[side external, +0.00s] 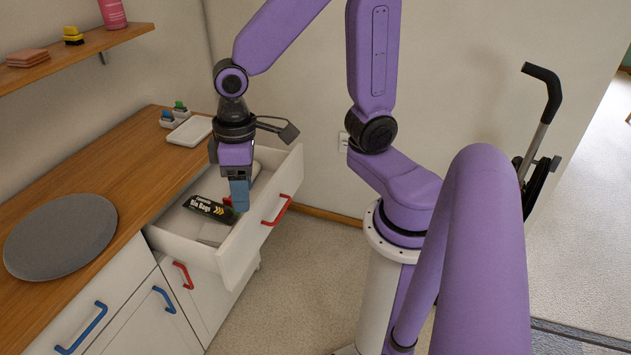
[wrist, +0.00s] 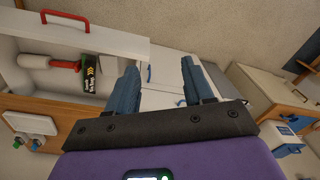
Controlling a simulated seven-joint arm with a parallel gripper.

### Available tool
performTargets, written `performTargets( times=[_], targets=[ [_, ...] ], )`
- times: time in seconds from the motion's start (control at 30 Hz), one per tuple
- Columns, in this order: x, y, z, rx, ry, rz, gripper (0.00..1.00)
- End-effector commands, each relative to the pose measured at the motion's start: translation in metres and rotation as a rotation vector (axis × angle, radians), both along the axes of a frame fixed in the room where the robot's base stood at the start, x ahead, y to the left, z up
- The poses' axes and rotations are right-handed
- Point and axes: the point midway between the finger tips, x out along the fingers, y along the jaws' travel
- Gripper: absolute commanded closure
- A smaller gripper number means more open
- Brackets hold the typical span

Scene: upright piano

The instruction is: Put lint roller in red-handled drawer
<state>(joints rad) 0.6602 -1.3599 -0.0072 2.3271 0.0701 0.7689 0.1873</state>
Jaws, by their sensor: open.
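The red-handled drawer (side external: 235,252) is pulled open below the wooden counter; its red handle (side external: 277,210) is on the front panel. It also shows at the upper left of the wrist view (wrist: 115,38). The lint roller, with a white roll and red handle (wrist: 65,65), lies inside the drawer in the wrist view. In the side view its red part (side external: 228,201) shows beside my gripper, which partly hides it. My gripper (side external: 239,208) points down over the drawer, near its front panel. Its blue fingers (wrist: 158,72) are apart, with nothing between them.
A black bin bags pack (side external: 210,208) lies in the drawer next to the lint roller's handle. The counter holds a grey round plate (side external: 60,236), a white tray (side external: 190,131) and small brushes (side external: 180,108). A wooden shelf (side external: 75,56) is above. Closed cabinet fronts are below.

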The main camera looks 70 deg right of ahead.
Motion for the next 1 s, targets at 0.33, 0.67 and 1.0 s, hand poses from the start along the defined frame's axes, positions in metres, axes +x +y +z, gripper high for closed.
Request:
performTargets(
  times=[0.33,0.67,1.0],
  targets=[
    [-0.097,-0.02,0.019,-0.034,-0.026,0.469,0.48],
    [-0.127,-0.033,0.021,-0.051,-0.035,0.637,0.48],
    [-0.127,-0.033,0.021,-0.05,-0.034,0.635,0.48]
  ],
)
